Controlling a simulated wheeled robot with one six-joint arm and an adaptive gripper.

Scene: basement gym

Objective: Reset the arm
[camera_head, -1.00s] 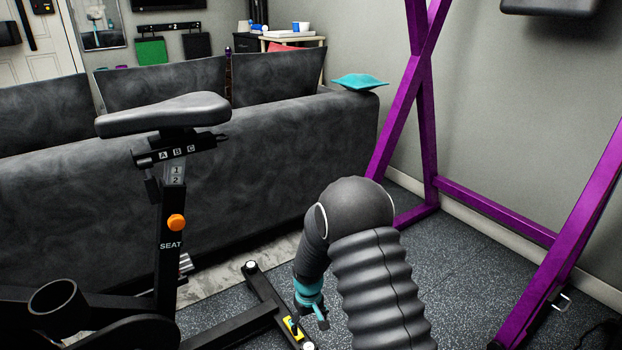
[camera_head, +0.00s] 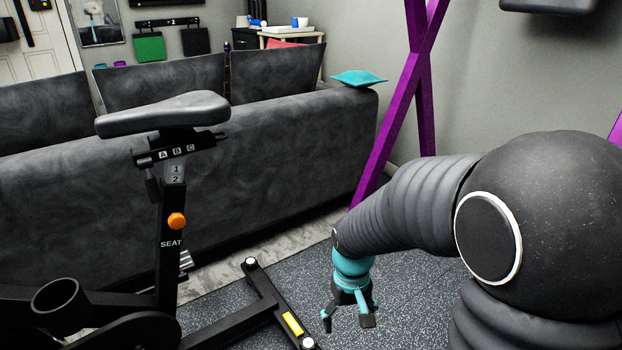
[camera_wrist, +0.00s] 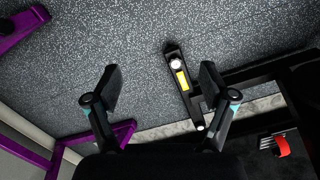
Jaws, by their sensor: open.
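My gripper (camera_head: 348,322) hangs at the end of my bent arm in the head view, pointing down above the speckled dark floor. It is teal and black. In the wrist view my gripper (camera_wrist: 160,88) has its two black fingers wide apart, with only floor and the bike's foot showing between and beyond them. It is open and empty.
An exercise bike (camera_head: 165,120) stands at the left, its foot bar (camera_head: 280,308) left of my gripper. The bar also shows in the wrist view (camera_wrist: 182,80). A grey sofa (camera_head: 270,160) is behind. A purple rack (camera_head: 393,120) stands at the back right.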

